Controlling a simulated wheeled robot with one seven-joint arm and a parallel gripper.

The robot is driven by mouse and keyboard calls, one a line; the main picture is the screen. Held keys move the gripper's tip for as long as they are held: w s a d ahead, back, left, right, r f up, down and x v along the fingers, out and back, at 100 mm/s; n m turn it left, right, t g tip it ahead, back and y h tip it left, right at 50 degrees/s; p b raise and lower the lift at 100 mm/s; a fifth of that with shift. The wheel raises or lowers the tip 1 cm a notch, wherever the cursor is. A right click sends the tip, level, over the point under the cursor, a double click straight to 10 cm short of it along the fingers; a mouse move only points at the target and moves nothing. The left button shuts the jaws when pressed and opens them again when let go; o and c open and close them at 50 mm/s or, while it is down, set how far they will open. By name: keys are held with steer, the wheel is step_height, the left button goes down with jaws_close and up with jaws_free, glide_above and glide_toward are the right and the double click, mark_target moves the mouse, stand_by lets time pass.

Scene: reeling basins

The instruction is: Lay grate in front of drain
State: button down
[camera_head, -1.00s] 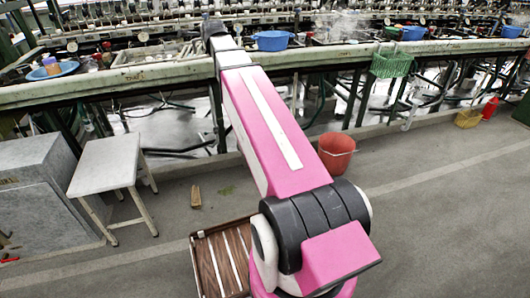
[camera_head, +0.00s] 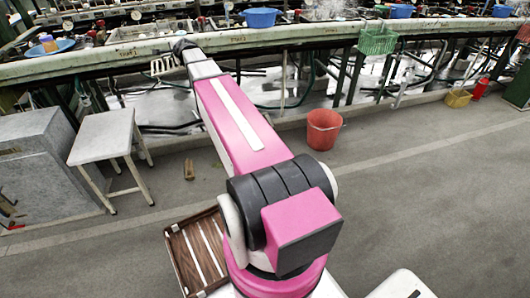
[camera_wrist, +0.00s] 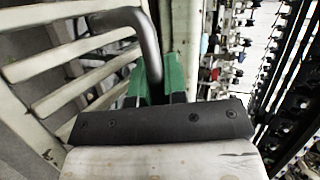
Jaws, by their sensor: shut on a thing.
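A pale slatted grate (camera_wrist: 75,65) fills the left of the wrist view. It also shows in the head view (camera_head: 163,66), left of the arm's far end and in front of the long bench's edge. A dark grey bent bar (camera_wrist: 140,25) curves over the grate to the fingers. In the head view my gripper (camera_head: 183,48) is small and mostly hidden by the arm. I cannot make out which part of the bench is the drain.
The long bench (camera_head: 270,38) carries blue basins (camera_head: 261,17) and machinery. A green basket (camera_head: 377,40) hangs on its front. A stool (camera_head: 103,137), a red bucket (camera_head: 324,129) and a wooden crate (camera_head: 172,240) stand on the floor. Open floor lies at right.

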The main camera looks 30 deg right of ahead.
steer(key=w+d+f+y, duration=0.1)
steer(key=w+d+f, duration=0.2)
steer(key=d+f, duration=0.55)
steer(key=w+d+f+n, duration=0.1)
steer(key=w+d+f, duration=0.2)
steer(key=f, duration=1.1)
steer(key=w+d+f+y, duration=0.1)
steer(key=w+d+f, duration=0.3)
steer(key=f, duration=0.7)
steer(key=s+d+f+m+h, duration=0.1)
steer(key=s+d+f, duration=0.35)
steer(key=f, duration=0.75)
steer(key=s+d+f, duration=0.1)
steer(key=d+f, duration=0.7)
steer(key=f, duration=0.5)
steer(key=s+d+f+m+h, duration=0.1)
steer(key=s+d+f, duration=0.35)
steer(key=f, duration=0.75)
steer(key=d+f, duration=0.2)
steer(key=d, duration=0.2)
steer(key=d+f, duration=0.2)
steer(key=d, duration=0.2)
steer(key=d+f, duration=0.3)
steer(key=d, duration=0.1)
steer(key=shift+d+f, duration=0.1)
steer(key=shift+d, duration=0.1)
steer(key=shift+f, duration=1.95)
